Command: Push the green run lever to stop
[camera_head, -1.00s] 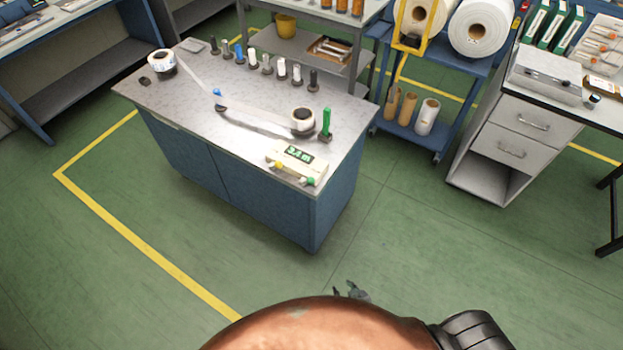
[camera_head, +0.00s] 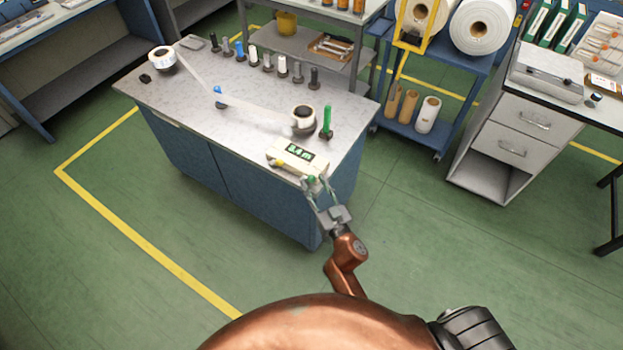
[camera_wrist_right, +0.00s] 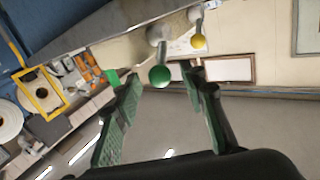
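A pale control box (camera_head: 283,161) with a green-lit display (camera_head: 300,151) stands at the near right corner of the metal-topped bench. Its yellow-knobbed lever (camera_head: 279,163) and green-knobbed run lever (camera_head: 311,181) point out from the near side. In the right wrist view the green ball knob (camera_wrist_right: 159,76) is close, with the yellow knob (camera_wrist_right: 198,42) beyond it. My right gripper (camera_head: 317,186) is at the green knob. Its fingers are spread, and the knob shows between the fingertips (camera_wrist_right: 161,75); I cannot tell whether they touch it. My left gripper is out of view.
On the bench (camera_head: 190,85) a web runs from the left roll (camera_head: 162,60) past a blue piece (camera_head: 219,95) to the right roll (camera_head: 303,118). A green post (camera_head: 327,121) stands behind the box, near several other coloured posts. Open floor lies in front.

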